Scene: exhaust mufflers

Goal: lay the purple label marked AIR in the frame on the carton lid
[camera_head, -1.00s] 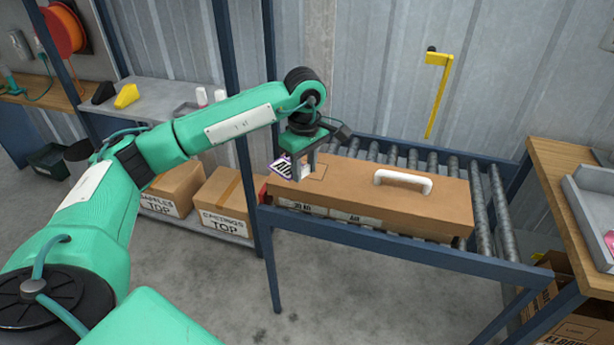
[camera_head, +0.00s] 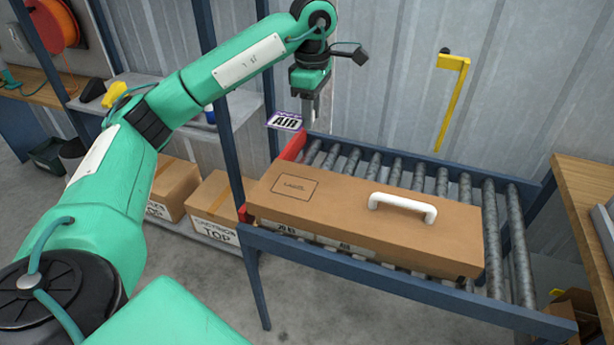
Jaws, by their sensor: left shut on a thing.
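My left gripper (camera_head: 312,115) is shut on the purple label (camera_head: 285,121), a small card with a purple edge and AIR in black on white. It holds the label in the air beyond the carton's far left end, above the blue rail. The long brown carton (camera_head: 350,216) lies on the roller conveyor. My right gripper is not in view.
A white handle (camera_head: 402,205) stands up from the lid, right of the frame. The roller conveyor (camera_head: 438,180) has blue rails and a red end stop (camera_head: 291,146). A yellow bracket (camera_head: 452,100) is on the wall behind. Cartons (camera_head: 212,208) stand on a low shelf at left.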

